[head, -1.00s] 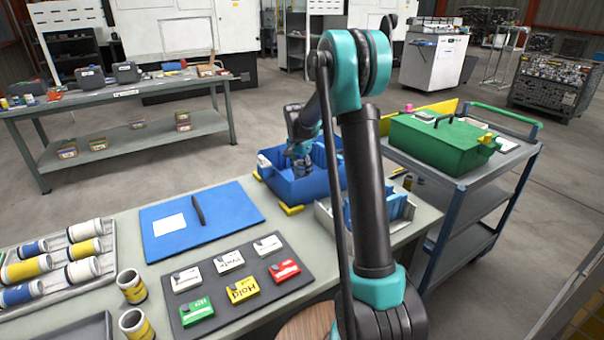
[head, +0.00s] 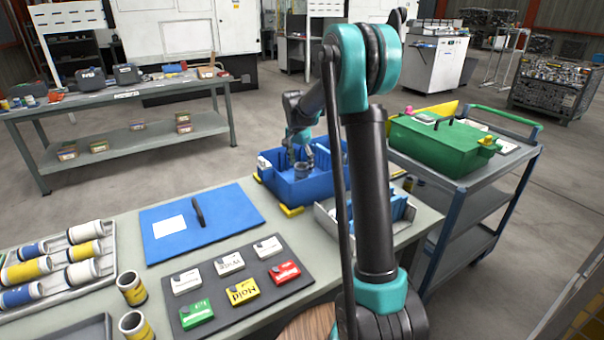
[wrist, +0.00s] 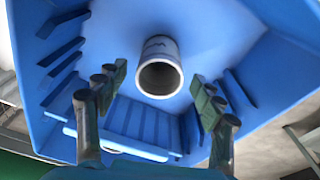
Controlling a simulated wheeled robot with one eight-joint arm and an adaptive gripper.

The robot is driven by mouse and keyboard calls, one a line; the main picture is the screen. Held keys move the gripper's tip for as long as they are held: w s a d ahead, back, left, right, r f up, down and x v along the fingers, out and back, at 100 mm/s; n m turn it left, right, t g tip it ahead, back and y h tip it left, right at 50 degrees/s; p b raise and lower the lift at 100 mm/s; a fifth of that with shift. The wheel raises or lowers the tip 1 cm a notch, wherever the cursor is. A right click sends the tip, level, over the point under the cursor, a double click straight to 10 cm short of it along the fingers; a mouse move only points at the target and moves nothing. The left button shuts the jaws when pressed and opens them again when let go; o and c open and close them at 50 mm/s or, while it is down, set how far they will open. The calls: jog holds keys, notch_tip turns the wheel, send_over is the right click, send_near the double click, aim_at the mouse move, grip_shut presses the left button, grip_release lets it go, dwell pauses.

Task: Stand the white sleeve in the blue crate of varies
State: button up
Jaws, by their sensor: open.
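The white sleeve (wrist: 160,72) stands on end inside the blue crate (wrist: 225,30), its open round end facing the wrist camera and a dark letter on its side. My gripper (wrist: 158,80) is open, with one finger on each side of the sleeve and a visible gap to both. In the head view, the sleeve (head: 302,171) shows small and greyish in the blue crate (head: 292,192), with my gripper (head: 300,155) just over it. The crate's floor contact under the sleeve is hard to make out.
Ribbed inner walls of the crate lie close around my fingers. A grey tray with blue parts (head: 398,208) stands to its right, partly behind my arm. A blue board (head: 225,222) and a dark mat of labelled boxes (head: 205,330) lie on the bench. A green case (head: 435,145) sits on the trolley.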

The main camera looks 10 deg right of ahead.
jog(key=r, duration=0.7)
jog(key=shift+s+a, duration=0.3)
jog(key=shift+c, duration=0.2)
dwell(0.7)
